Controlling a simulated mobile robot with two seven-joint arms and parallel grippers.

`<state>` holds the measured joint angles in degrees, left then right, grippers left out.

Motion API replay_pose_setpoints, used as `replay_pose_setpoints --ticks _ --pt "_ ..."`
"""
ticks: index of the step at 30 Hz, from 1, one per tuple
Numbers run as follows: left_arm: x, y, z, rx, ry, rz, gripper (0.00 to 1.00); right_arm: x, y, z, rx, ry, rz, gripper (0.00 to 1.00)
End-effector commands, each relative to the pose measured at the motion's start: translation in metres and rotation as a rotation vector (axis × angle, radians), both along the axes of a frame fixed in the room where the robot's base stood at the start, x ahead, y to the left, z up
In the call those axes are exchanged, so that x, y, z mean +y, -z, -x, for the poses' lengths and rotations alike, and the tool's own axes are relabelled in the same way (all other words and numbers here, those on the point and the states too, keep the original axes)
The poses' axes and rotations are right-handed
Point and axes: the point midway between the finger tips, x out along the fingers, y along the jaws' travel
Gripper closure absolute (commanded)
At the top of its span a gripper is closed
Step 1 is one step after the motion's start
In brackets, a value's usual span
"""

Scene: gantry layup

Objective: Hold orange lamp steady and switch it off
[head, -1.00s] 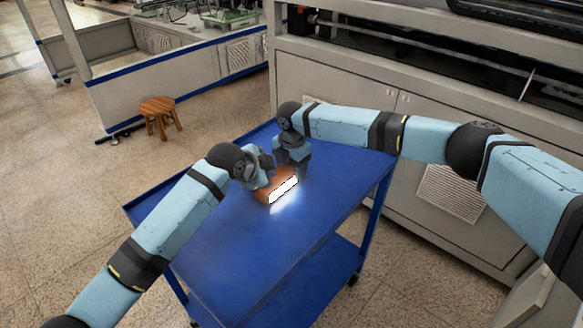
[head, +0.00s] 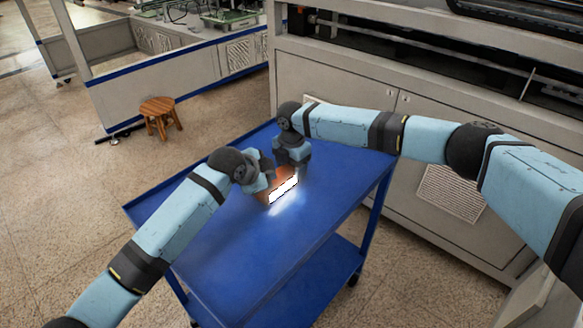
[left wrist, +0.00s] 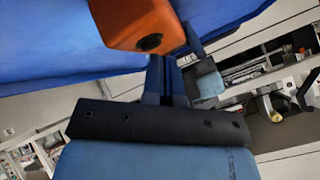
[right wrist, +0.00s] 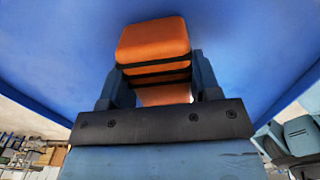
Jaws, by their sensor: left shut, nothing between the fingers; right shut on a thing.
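The orange lamp (head: 284,188) stands on the blue cart top, and its white panel glows brightly toward the near right. In the right wrist view, the lamp's orange body (right wrist: 155,42) lies between the fingers of my right gripper (right wrist: 157,75), which is shut on it from the far side. My left gripper (left wrist: 167,75) is shut and empty beside the lamp. In the left wrist view, a dark round button (left wrist: 149,42) shows on the lamp's orange face (left wrist: 130,20), just beyond the left fingertips. Whether they touch the lamp is unclear.
The blue cart (head: 225,240) has a lower shelf (head: 320,270), and its near top is clear. A large grey machine (head: 340,75) stands behind it to the right. A wooden stool (head: 160,115) stands on the floor at the left.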

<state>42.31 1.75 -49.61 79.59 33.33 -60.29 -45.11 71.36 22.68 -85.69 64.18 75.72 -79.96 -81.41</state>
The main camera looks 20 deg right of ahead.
Motion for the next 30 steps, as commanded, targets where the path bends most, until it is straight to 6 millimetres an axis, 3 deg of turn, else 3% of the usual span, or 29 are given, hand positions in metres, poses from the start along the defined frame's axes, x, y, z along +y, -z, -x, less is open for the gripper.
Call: replay_pose_setpoints --ticks 25,30 --pt "0.0 -0.011 0.0 0.001 0.0 -0.001 1.0 0.0 0.0 0.0 -0.001 0.0 -0.001 0.72" --pt "0.0 -0.02 0.0 -0.002 0.0 0.001 1.0 0.0 0.0 0.0 -0.001 0.0 -0.001 0.72"
